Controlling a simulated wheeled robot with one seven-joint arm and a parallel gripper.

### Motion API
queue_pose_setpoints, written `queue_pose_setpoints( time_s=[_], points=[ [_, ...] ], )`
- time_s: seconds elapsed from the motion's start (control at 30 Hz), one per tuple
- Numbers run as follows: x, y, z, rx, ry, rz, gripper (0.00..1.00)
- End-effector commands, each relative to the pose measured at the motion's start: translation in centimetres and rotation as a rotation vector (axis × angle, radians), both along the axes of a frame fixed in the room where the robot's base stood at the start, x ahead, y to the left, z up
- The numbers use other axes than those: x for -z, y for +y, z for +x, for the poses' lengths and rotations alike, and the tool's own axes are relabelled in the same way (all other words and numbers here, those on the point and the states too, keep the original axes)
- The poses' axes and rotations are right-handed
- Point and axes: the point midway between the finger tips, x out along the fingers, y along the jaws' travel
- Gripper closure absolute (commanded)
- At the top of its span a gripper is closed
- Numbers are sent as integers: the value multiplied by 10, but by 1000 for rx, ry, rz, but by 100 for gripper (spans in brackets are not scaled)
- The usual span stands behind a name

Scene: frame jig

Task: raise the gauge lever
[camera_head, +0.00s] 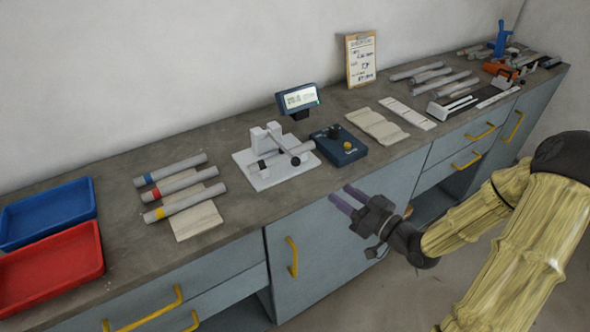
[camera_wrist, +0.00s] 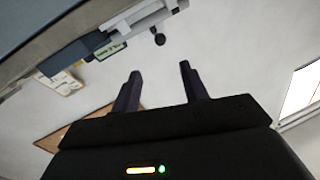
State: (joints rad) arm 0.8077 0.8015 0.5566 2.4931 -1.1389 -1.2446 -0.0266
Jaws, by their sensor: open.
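The gauge (camera_head: 268,172) is a white fixture on a white base plate in the middle of the bench. In the wrist view the knob (camera_wrist: 159,39) shows beyond and between the fingertips, beside the white fixture (camera_wrist: 140,18). My gripper (camera_head: 347,196) is open and empty, in front of the bench edge, right of and apart from the knob. Its two fingers also show in the wrist view (camera_wrist: 158,75).
A display (camera_head: 299,98) stands behind the gauge, and a dark blue control box (camera_head: 338,146) sits right of it. Tubes with coloured bands (camera_head: 184,202) and red (camera_head: 52,262) and blue (camera_head: 48,213) trays lie left. Yellow handles (camera_head: 292,257) stick out from the bench front.

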Motion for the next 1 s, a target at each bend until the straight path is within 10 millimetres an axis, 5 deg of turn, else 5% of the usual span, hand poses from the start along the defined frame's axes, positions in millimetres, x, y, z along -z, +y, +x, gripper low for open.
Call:
queue_pose_setpoints(
  time_s=[0.47, 1.0],
  points=[
    [-1, 12, 9, -7, 1, -3, 56],
    [-2, 77, 73, -6, 1, -3, 56]
  ],
)
